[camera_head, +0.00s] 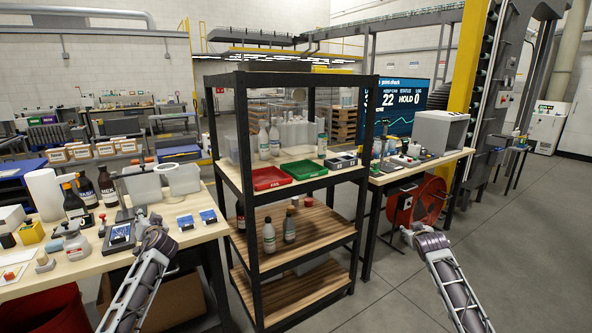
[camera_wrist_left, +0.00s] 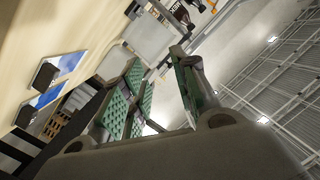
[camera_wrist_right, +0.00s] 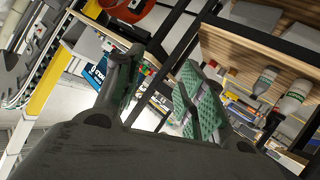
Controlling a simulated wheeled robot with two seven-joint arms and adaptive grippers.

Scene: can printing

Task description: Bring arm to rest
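My left gripper (camera_head: 148,217) is over the front of the left workbench, near a small device with a blue screen (camera_head: 121,235). In the left wrist view its green-padded fingers (camera_wrist_left: 160,85) stand apart with nothing between them. My right gripper (camera_head: 408,233) is in free space right of the black shelf, in front of the right bench. In the right wrist view its green-padded fingers (camera_wrist_right: 155,90) are spread and empty. Both forearms rise from the bottom of the head view.
The black shelf (camera_head: 259,200) stands between my arms, holding a red tray (camera_head: 271,178), a green tray (camera_head: 304,169) and bottles. The left workbench (camera_head: 190,238) is crowded with bottles and small devices. A red reel (camera_head: 431,200) sits under the right bench. Grey floor (camera_head: 390,305) is clear at front right.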

